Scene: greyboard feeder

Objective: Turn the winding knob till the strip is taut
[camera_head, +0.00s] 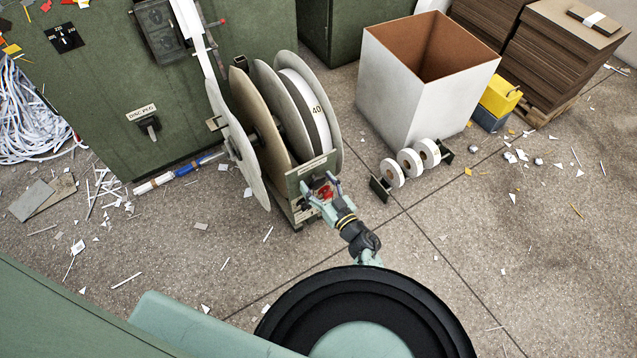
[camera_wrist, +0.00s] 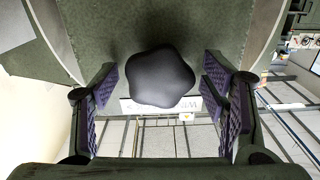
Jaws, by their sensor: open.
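The winding knob (camera_wrist: 160,78) is a dark grey, lobed knob on a green panel in the wrist view. My gripper (camera_head: 320,185) is open at the front of the reel stand (camera_head: 296,186). Its purple-padded fingers stand on either side of the knob in the wrist view, with gaps visible on both sides. In the head view my gripper largely hides the knob; a red patch shows between the fingers. The white strip (camera_head: 207,65) runs down from the green machine towards the reel discs (camera_head: 266,110). I cannot tell how taut it is.
The green machine (camera_head: 105,110) stands behind at left. A rack of small white rolls (camera_head: 409,161) and a large white box (camera_head: 410,100) stand to the right. Paper scraps litter the floor; the floor at far right is mostly open.

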